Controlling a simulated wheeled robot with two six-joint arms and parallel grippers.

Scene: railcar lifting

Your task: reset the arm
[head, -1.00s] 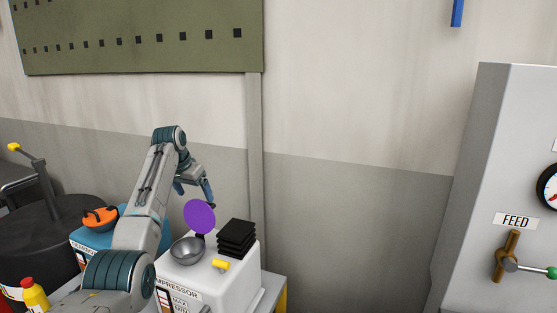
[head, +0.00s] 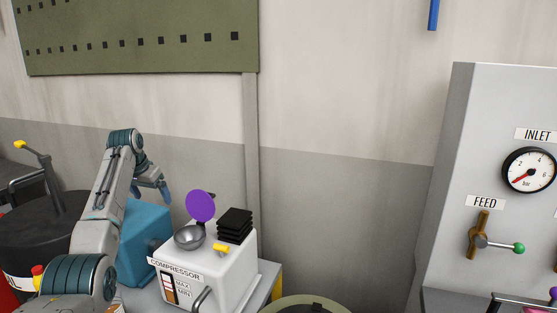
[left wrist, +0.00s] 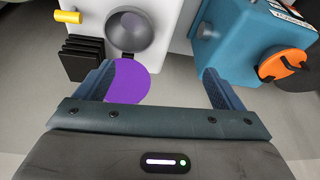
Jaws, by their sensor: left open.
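My left gripper (head: 153,187) is raised above the back of the bench, between the blue box and the compressor. In the left wrist view its two fingers (left wrist: 162,88) stand wide apart with nothing held between them. A purple disc (head: 201,206) stands behind a grey bowl (head: 190,237) on the white compressor (head: 240,270); in the left wrist view the disc (left wrist: 128,82) shows beside the left finger, partly hidden by it. My right gripper is in neither view.
A blue box (head: 147,240) stands left of the compressor. An orange handle (left wrist: 283,63) is on it. Black stacked plates (head: 235,225) and a yellow knob (head: 221,248) are on the compressor. A grey panel with a FEED lever (head: 481,240) and INLET gauge (head: 530,170) stands right.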

